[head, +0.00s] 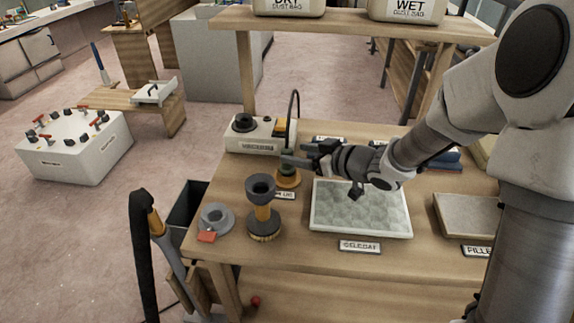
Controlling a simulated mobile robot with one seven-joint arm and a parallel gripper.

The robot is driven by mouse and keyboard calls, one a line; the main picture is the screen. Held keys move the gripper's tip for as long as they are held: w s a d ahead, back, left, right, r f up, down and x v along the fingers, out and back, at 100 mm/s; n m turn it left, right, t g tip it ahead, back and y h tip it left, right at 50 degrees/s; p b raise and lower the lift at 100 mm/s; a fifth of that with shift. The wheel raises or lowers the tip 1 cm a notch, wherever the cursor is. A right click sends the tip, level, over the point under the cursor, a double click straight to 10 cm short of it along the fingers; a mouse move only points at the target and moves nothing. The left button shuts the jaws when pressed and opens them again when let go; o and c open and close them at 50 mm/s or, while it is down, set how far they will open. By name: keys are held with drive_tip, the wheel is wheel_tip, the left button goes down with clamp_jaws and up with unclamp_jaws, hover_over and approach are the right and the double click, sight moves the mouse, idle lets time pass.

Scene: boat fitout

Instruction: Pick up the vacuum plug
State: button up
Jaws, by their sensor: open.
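A white box (252,134) with a dark round knob or socket and a label stands just behind.
A dark funnel-topped stand (262,208) and a grey round fitting (216,219) with a red tab are at the bench's left. A framed grey-green panel (360,208) lies below my forearm. A shelf (350,27) with DRY and WET dust bag containers spans the back.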

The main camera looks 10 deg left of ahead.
sight(291, 153)
drive_tip(key=b+x, duration=0.1)
drive_tip(key=x, duration=0.3)
drive_tip(key=shift+a, duration=0.25)
clamp_jaws()
